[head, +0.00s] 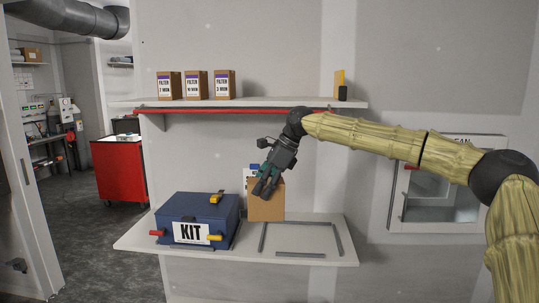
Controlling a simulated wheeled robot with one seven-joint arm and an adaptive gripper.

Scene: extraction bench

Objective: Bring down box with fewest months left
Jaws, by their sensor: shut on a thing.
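Three brown filter boxes with white labels and purple tops stand on the upper shelf (250,102): the left box (164,88) seems to read 7 MON, the middle box (192,88) 11 or 10 MON, the right box (221,87) 3 MON; the small digits are unsure. My gripper (267,187) points down, shut on another brown box (266,207) above or at the back of the lower bench. No label shows on its visible side. I cannot tell whether it touches the bench. The gripper hides its upper part.
A blue KIT case (199,210) stands on the bench (140,240) at left, with a yellow-black item (217,197) on its lid. A white-and-blue sheet (248,178) is partly hidden behind my gripper. A wall cabinet (420,205) is at right.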

